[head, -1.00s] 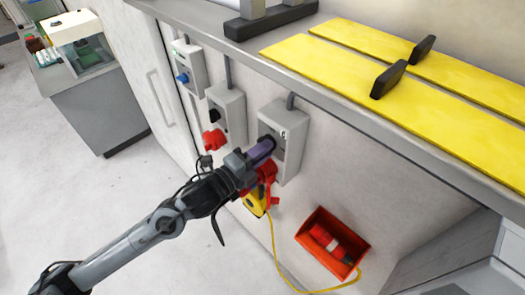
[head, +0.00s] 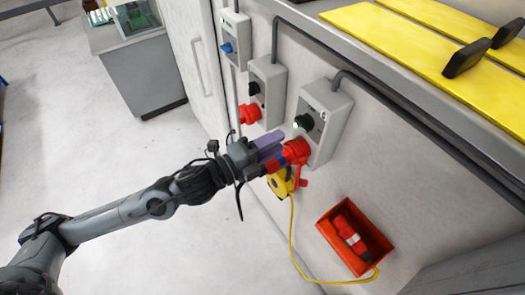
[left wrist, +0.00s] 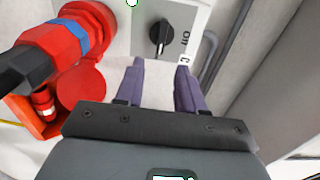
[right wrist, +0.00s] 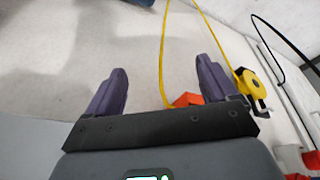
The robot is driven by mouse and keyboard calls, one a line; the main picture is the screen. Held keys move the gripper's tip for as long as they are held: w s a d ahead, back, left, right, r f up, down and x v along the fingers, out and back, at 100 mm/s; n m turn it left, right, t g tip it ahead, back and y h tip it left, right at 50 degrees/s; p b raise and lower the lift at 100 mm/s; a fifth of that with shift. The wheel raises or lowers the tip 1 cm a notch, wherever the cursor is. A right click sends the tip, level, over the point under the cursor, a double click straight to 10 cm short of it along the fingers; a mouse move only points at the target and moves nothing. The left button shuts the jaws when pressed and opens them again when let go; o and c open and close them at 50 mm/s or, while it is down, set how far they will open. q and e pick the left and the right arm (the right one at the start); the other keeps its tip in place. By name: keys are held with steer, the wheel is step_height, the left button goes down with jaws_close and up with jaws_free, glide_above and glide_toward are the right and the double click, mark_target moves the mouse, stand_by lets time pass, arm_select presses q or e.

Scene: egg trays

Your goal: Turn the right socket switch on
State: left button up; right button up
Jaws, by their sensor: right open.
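The right socket box (head: 330,120) is grey and fixed to the wall, rightmost of three. Its dark rotary switch (head: 303,122) shows in the head view; in the left wrist view the black switch knob (left wrist: 160,37) points along the picture's vertical, with small lettering beside it. My right gripper (right wrist: 160,85) is open and empty, seen only in the right wrist view, over the floor.
A red plug (left wrist: 45,55) sits in the box's socket beside the knob. A yellow device (head: 281,184) with a yellow cord hangs below. A red bin (head: 340,245) is on the wall at right. Two other boxes (head: 268,85) (head: 237,38) stand left. A counter edge (head: 400,85) runs above.

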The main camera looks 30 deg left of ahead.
arm_select(q)
steer(key=shift+b+v, duration=0.3)
steer(key=shift+v, duration=1.2)
